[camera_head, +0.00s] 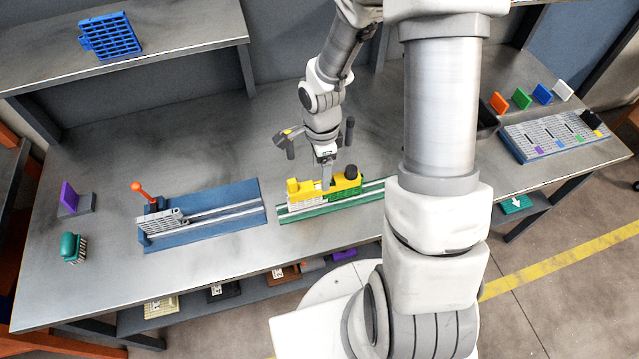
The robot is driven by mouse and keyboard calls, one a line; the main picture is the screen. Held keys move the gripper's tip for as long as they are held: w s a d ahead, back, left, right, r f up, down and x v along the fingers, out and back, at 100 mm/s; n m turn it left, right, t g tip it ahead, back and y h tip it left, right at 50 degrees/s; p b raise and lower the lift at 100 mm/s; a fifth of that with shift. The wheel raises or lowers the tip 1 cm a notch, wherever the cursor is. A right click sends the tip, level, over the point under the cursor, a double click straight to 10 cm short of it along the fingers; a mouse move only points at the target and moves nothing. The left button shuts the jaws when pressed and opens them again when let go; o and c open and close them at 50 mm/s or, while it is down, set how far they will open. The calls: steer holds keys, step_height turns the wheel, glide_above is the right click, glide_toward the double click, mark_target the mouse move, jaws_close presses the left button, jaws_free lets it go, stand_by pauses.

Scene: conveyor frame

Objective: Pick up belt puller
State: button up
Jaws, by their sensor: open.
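I cannot tell for sure which item is the belt puller. A yellow and green block (347,186) with a black knob sits on a green rail base (297,213) in the middle of the table. My gripper (326,178) points down directly over this block, at its back middle. Its fingers are small in this view, but they look open; whether they touch the block cannot be told.
A blue rail fixture (225,201) with a grey slotted slide and an orange lever (138,187) stands left. A purple plate (68,196) and a teal-topped item (71,246) are at far left. A grey slotted tray (545,138) and coloured plates lie right.

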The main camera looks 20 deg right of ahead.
mark_target(320, 186)
steer(key=shift+w+a+f, duration=0.1)
steer(key=shift+a+f, duration=0.05)
steer(key=shift+f, duration=2.8)
jaws_close()
